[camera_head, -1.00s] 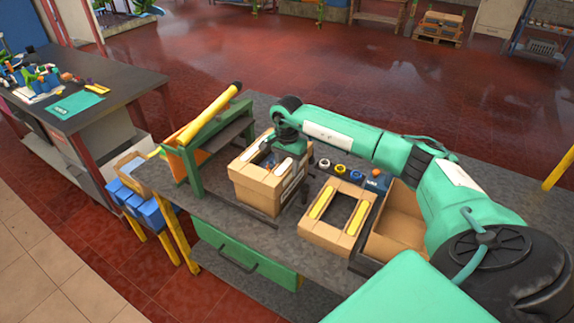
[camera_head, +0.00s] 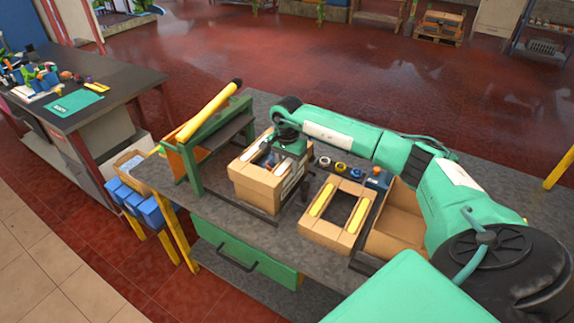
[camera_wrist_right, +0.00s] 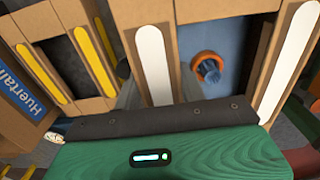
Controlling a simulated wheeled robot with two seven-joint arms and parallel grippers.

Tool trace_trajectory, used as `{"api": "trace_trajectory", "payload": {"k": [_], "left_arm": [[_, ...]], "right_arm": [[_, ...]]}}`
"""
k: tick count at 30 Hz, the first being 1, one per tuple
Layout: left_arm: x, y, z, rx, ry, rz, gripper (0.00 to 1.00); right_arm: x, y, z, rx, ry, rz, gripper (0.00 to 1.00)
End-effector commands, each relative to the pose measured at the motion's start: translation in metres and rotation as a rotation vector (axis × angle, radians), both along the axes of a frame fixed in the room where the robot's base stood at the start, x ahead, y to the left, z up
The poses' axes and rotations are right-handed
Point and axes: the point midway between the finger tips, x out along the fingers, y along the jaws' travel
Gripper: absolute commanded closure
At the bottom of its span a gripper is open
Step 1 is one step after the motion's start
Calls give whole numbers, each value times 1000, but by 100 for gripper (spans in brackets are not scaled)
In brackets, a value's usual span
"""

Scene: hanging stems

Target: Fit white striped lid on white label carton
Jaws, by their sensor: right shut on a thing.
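The white label carton (camera_head: 257,193) stands on the workbench, left of centre in the head view, with its label on the right side. The white striped lid (camera_head: 247,172) lies across its top; it also shows in the wrist view (camera_wrist_right: 153,62) as a cardboard frame with two white strips. My right gripper (camera_head: 285,160) reaches down over the lid. In the wrist view its fingers (camera_wrist_right: 155,88) are shut on the bar bearing one white strip. Whether the lid sits fully down is hard to tell. An orange ring-like thing shows through the lid's opening. My left gripper is out of view.
A yellow-striped cardboard frame (camera_head: 358,219) lies right of the carton, with an open carton (camera_head: 405,212) beyond it. A green rack (camera_head: 196,166) with a yellow roll stands close on the left. Small coloured rings (camera_head: 341,167) lie behind.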

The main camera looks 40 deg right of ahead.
Motion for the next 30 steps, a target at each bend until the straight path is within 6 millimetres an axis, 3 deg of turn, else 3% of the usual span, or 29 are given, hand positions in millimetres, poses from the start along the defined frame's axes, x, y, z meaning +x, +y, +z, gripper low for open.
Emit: {"api": "trace_trajectory", "payload": {"k": [15,16,19,25,28,30], "left_arm": [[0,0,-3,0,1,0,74],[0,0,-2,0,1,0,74],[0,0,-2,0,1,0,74],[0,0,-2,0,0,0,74],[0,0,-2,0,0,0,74],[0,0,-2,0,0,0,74]], "right_arm": [[0,0,-2,0,0,0,75],[0,0,-1,0,0,0,53],[0,0,-1,0,0,0,33],[0,0,-1,0,0,0,33],[0,0,-2,0,0,0,16],[0,0,-2,0,0,0,15]]}}
